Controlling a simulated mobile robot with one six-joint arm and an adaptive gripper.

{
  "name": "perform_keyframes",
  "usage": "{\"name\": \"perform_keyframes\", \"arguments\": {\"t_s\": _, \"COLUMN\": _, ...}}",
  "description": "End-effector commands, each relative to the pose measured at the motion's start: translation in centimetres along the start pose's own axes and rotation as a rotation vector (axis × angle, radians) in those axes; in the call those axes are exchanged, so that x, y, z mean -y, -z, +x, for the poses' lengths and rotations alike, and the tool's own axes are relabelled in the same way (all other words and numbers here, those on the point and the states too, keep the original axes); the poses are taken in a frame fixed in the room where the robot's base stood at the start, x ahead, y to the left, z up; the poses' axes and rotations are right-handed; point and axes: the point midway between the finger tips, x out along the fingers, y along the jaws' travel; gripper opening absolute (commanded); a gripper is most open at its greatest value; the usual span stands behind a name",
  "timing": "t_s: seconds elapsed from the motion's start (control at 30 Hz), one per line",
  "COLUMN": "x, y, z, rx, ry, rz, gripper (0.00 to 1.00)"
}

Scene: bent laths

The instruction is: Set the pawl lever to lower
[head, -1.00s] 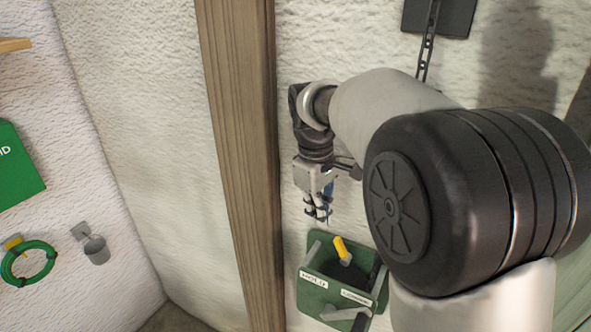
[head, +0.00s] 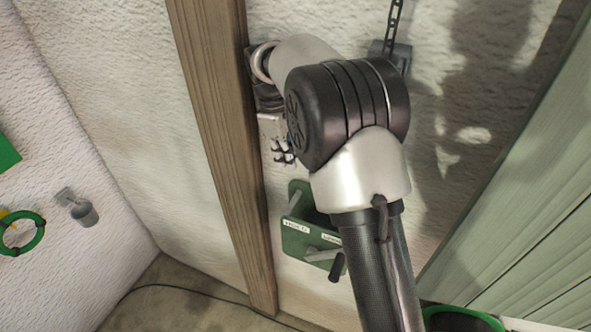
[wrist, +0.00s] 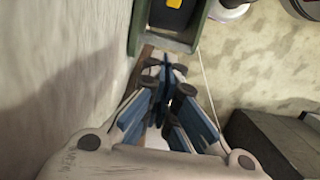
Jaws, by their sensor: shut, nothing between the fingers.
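A green winch box (head: 293,246) is mounted low on the white wall, right of the wooden post. Its front carries two white labels; the left one read HOLD earlier, and the right one is too small to read now. A yellow piece, probably the pawl lever's handle (wrist: 174,3), shows at the top edge of the wrist view, inside the dark box opening. My arm hides it in the head view. My gripper (head: 284,153) is shut and empty, above the box and apart from it. Its blue-padded fingers (wrist: 165,90) point toward the box in the wrist view.
A grey crank with a black grip (head: 337,267) sticks out from the box front. The wooden post (head: 222,150) stands close to the left of my gripper. A chain (head: 393,25) hangs above. A green hose ring (head: 22,236) and grey cup (head: 84,213) are on the left wall.

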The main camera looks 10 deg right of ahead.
Motion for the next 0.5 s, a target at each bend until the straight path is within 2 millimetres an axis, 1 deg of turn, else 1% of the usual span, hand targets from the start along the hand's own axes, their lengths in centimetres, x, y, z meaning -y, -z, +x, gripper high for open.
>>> {"name": "perform_keyframes", "arguments": {"t_s": 0.4, "x": 0.1, "y": -0.1, "z": 8.5, "rx": 0.003, "ry": 0.003, "rz": 0.001, "gripper": 0.0}}
{"name": "perform_keyframes", "arguments": {"t_s": 0.43, "x": 0.1, "y": -0.1, "z": 9.1, "rx": 0.003, "ry": 0.003, "rz": 0.002, "gripper": 0.0}}
{"name": "perform_keyframes", "arguments": {"t_s": 0.47, "x": 0.0, "y": -0.3, "z": 9.2, "rx": 0.001, "ry": 0.001, "rz": 0.003, "gripper": 0.0}}
{"name": "perform_keyframes", "arguments": {"t_s": 0.5, "x": -0.1, "y": -1.2, "z": 8.5, "rx": -0.001, "ry": -0.001, "rz": 0.004, "gripper": 0.0}}
